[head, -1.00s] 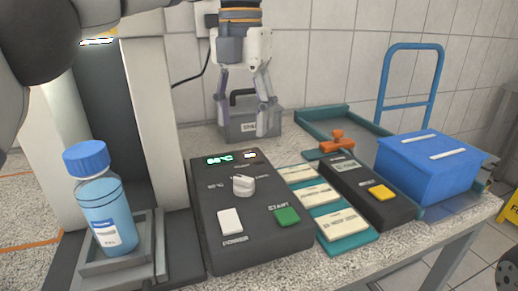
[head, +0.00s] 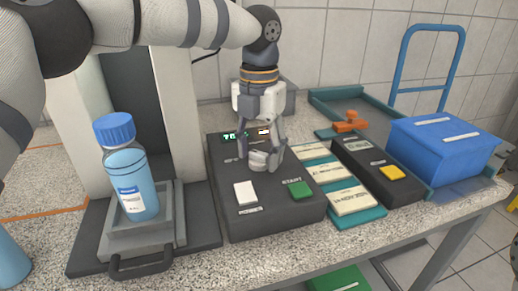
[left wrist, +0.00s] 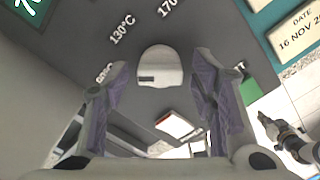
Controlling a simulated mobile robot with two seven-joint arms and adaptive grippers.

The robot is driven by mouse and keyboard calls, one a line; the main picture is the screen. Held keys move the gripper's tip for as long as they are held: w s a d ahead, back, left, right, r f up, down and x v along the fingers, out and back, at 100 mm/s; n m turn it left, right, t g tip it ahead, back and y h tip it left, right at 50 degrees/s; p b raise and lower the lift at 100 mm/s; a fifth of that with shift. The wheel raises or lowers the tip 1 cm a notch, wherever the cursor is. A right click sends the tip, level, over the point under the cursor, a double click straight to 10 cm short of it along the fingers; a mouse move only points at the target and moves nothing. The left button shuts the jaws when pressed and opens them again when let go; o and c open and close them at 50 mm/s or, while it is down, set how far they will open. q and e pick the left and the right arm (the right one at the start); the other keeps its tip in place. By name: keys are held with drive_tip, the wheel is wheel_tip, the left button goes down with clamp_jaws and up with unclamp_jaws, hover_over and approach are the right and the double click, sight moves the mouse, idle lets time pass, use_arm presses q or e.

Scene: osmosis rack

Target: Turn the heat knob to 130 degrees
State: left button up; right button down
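The heat knob (head: 262,160) is a light grey dial on the dark control box (head: 225,205). In the left wrist view the knob (left wrist: 160,66) has a small dark mark on it, and the labels 130°C and 170 are printed around it. My left gripper (head: 263,158) points down over the knob. In the left wrist view my left gripper (left wrist: 163,72) has its fingers apart, one on each side of the knob, with small gaps visible. The green display (head: 233,136) is partly hidden and seems to start with 7.
A white power button (head: 245,193) and a green start button (head: 299,189) sit close to the knob. A blue-capped bottle (head: 131,175) stands in a grey tray at left. Labelled cards (head: 350,199), a second dark device (head: 370,165) and a blue box (head: 440,150) are at right.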

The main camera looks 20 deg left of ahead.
use_arm(q)
drive_tip(key=c, duration=0.8)
drive_tip(key=m, duration=0.3)
drive_tip(key=shift+m+p, duration=0.3)
drive_tip(key=shift+m, duration=2.6)
drive_tip(key=o, duration=1.1)
drive_tip(key=shift+o, duration=0.2)
